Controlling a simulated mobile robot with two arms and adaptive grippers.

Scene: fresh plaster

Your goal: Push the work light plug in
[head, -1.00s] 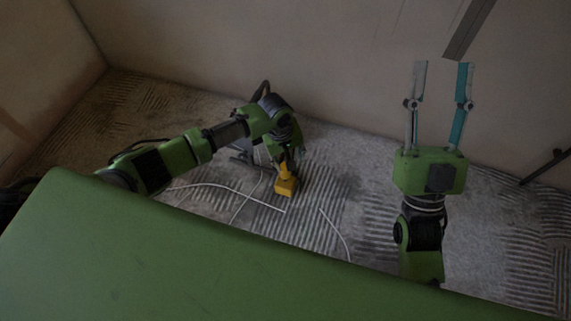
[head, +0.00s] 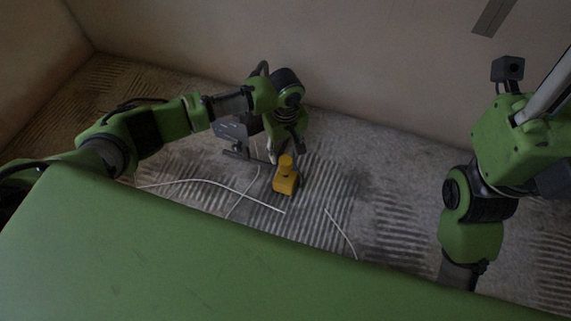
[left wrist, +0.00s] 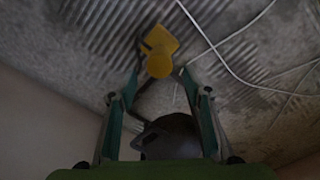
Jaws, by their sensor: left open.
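A yellow piece (head: 286,184) stands on the floor: a blocky body with a narrower rounded part on top. It also shows in the left wrist view (left wrist: 160,42), just beyond the fingertips. I cannot tell plug from socket in it. My left gripper (head: 285,150) is open and points down just behind and above the yellow piece. Its teal fingers (left wrist: 159,78) are spread to either side of the rounded part in the left wrist view, with nothing visibly held.
A grey object on a stand, perhaps the work light (head: 236,134), is partly hidden behind my left arm. Thin white cables (head: 205,183) lie loose across the floor (head: 330,180). The plaster wall (head: 380,70) rises behind. The floor to the right is mostly clear.

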